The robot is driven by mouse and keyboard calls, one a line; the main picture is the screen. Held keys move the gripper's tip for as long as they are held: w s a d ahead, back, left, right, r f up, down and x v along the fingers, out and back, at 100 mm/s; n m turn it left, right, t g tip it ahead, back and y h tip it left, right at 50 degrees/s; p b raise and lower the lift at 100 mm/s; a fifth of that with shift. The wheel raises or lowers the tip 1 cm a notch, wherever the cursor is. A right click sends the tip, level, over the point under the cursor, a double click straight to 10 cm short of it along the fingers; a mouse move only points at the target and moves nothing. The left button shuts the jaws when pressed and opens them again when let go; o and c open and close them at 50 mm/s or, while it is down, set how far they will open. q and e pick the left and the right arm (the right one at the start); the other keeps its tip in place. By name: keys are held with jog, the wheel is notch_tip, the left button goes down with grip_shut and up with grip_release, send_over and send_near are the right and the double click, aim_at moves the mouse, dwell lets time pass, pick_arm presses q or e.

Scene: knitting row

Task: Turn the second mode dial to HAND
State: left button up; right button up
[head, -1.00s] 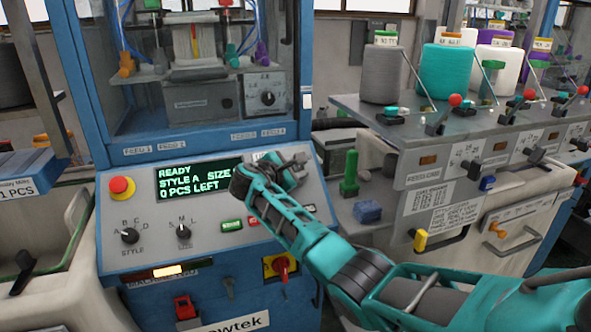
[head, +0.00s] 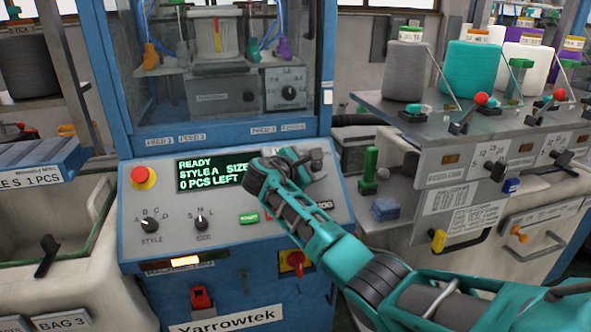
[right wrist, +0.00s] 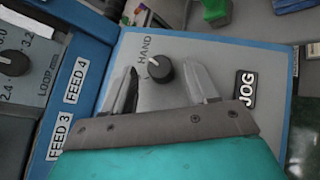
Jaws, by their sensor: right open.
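The mode dial (right wrist: 160,70) is a small black knob with a white mark, on the grey control panel of the blue machine. The label HAND (right wrist: 145,50) is printed beside it. The knob's white mark points to the upper left, towards that label; I cannot tell its exact setting. My right gripper (right wrist: 162,74) is open, with one finger on each side of the knob. Contact with the knob is not clear. In the head view my right gripper (head: 308,162) is over the panel's upper right part and hides the dial.
The panel also carries a red stop button (head: 144,177), a READY display (head: 210,175), a STYLE dial (head: 150,225) and a SIZE dial (head: 201,222). A JOG label (right wrist: 246,90) is right of the gripper. A yarn shelf (head: 385,108) with cones stands at right.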

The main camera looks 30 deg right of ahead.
jog(key=v, duration=1.1)
jog(key=s+a+f+m+g+y, duration=0.25)
jog(key=s+f+m+y, duration=0.45)
jog(key=s+f, duration=1.1)
jog(key=s+a+f+m+y, duration=0.1)
jog(key=s+a+m+y, duration=0.2)
jog(key=s, duration=0.6)
jog(key=s+a+m+y, duration=0.2)
jog(key=s+m+y, duration=0.15)
jog(key=s, duration=0.55)
jog(key=w+a+f+t+y, duration=0.1)
jog(key=w+a+f+t, duration=0.2)
jog(key=w+f+t, duration=0.3)
jog(key=shift+w+f+n+t, duration=0.35)
jog(key=shift+w+f, duration=0.45)
jog(key=shift+f, duration=0.85)
